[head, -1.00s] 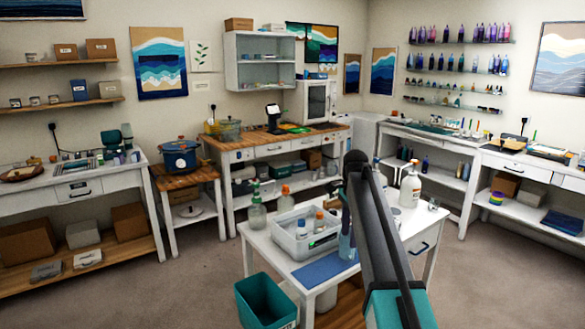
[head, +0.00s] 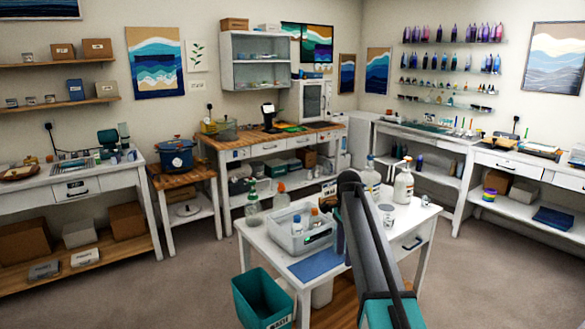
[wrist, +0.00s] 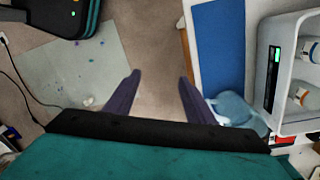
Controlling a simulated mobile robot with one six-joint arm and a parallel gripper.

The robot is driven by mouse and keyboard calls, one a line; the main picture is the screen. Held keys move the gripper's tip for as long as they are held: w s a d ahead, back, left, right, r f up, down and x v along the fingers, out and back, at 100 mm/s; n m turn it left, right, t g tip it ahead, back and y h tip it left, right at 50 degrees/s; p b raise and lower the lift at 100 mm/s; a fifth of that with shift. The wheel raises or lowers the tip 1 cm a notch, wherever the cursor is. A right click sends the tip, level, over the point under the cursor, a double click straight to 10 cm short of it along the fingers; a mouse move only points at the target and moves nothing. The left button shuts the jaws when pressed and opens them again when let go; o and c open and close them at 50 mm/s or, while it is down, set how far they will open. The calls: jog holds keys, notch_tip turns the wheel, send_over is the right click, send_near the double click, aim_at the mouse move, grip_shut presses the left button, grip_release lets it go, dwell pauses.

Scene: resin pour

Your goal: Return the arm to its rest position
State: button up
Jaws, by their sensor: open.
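Bare floor shows between the fingers. The table's edge and the blue mat (wrist: 217,45) lie just right of them. A pale blue, see-through item (wrist: 236,108) is partly behind the right finger.
A teal waste bin (head: 262,298) stands at the table's left front. Open floor (head: 150,285) lies left.

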jog(key=s+f+n+g, duration=0.1)
jog(key=s+f+g, duration=0.1)
jog(key=s+f, duration=0.75)
jog(key=s+f+g, duration=0.1)
jog(key=s+f, duration=0.5)
jog(key=f, duration=0.7)
jog(key=s+f+n+g, duration=0.1)
jog(key=s+f+g, duration=0.1)
jog(key=s+f, duration=0.7)
jog(key=s+f+n, duration=0.4)
jog(key=s+f, duration=0.1)
jog(key=s, duration=0.5)
jog(key=s+f+n, duration=0.5)
jog(key=s+f, duration=0.1)
jog(key=s, duration=0.4)
jog(key=s+f+n, duration=0.4)
jog(key=s+f, duration=0.2)
jog(key=s, duration=0.4)
jog(key=shift+s+a, duration=0.1)
jog(key=shift+d, duration=0.2)
